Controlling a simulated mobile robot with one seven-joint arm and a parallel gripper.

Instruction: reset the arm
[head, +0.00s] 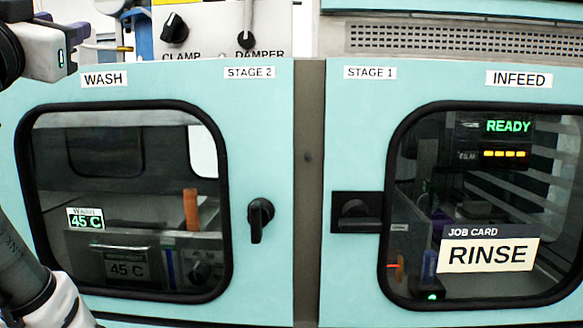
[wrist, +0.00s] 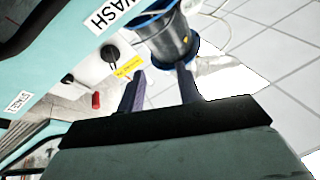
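My gripper (wrist: 160,90) shows in the wrist view, with its two dark fingers apart and nothing visible between them. It is near the outside of the teal cabinet front (wrist: 60,45), which appears tilted there.
A panel with a clamp knob (head: 174,28) and a damper knob (head: 246,40) stands above the cabinet. In the wrist view, a dark cylindrical container (wrist: 170,38) with blue trim lies beyond the fingers. A job card (head: 488,255) reads RINSE. Pale tiled floor (wrist: 270,75) shows at right.

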